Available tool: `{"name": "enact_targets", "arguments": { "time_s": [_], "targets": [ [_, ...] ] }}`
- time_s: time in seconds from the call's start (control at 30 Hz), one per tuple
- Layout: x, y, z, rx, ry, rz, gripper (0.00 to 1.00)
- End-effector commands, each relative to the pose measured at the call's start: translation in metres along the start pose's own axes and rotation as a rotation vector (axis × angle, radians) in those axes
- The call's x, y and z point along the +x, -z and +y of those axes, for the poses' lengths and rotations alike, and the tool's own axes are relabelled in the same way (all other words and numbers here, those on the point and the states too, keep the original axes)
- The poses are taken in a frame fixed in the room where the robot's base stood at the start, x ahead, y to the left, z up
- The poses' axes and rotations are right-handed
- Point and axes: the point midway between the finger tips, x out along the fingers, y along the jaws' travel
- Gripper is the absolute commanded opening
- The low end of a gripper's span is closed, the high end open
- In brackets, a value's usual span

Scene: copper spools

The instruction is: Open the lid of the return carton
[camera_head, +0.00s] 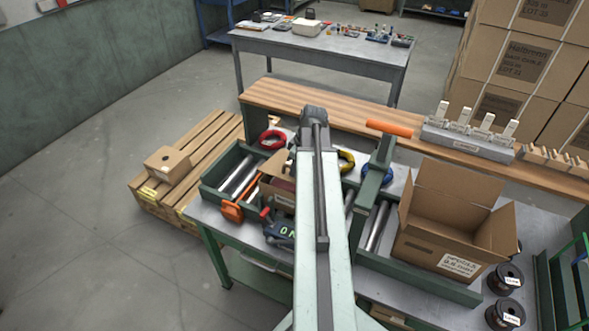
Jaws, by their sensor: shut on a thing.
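No carton is readably marked as the return carton, so I cannot tell which one it is. A large cardboard carton (425,237) with a printed label stands on the roller line at the right, its flaps spread open. A smaller carton (268,190) stands on the left part of the line, partly hidden behind my arm, and a raised flap seems to show. A small shut carton (167,165) sits on the wooden pallet at the left. My arm rises through the middle of the view and hides my gripper and whatever lies behind it.
A green-framed bench (240,245) holds the rollers, a dark display device (280,231) and an orange tool (232,212). Red (272,140), yellow and blue coils lie behind. Dark spools (505,279) stand at the right. A wooden shelf (290,97) runs behind. The left floor is clear.

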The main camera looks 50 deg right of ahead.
Motion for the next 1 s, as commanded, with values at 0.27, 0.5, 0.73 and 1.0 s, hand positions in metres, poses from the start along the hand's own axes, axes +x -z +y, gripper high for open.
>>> {"name": "enact_targets", "arguments": {
  "time_s": [0.27,0.5,0.73,1.0],
  "targets": [
    [-0.007,0.002,0.004,0.000,-0.002,0.000,0.00],
    [-0.015,0.004,0.010,0.000,-0.003,0.000,0.00],
    [-0.026,0.007,0.018,0.000,-0.003,0.000,0.00],
    [-0.029,0.007,0.021,-0.001,-0.003,0.000,0.00]
  ]
}}
